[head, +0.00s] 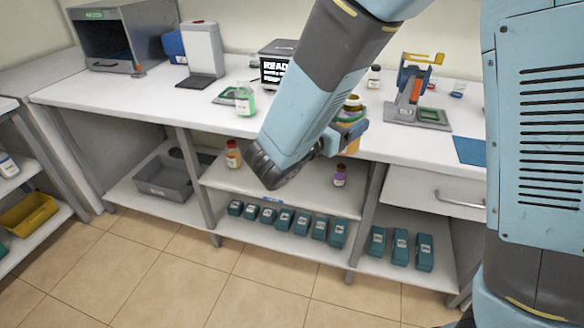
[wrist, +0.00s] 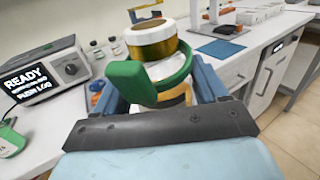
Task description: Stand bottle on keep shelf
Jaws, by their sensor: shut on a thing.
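My gripper (wrist: 160,88) is shut on an amber bottle (wrist: 152,42) with a pale label and a green band or tag around it. The bottle looks roughly upright in the wrist view. In the head view the bottle (head: 352,104) shows beside my forearm near the bench's front edge, partly hidden by the arm. Below the bench top is a white middle shelf (head: 285,190) with a small blue label on its front edge, too small to read. An orange bottle with a red cap (head: 232,155) stands at its left and a purple bottle (head: 340,177) at its right.
The white bench top (head: 130,100) overhangs the shelf. A green-filled jar (head: 244,100) stands near its front edge. A READY display unit (wrist: 45,68) and an orange-handled device (head: 412,92) are on the bench. Several teal boxes (head: 285,220) line the lower shelf.

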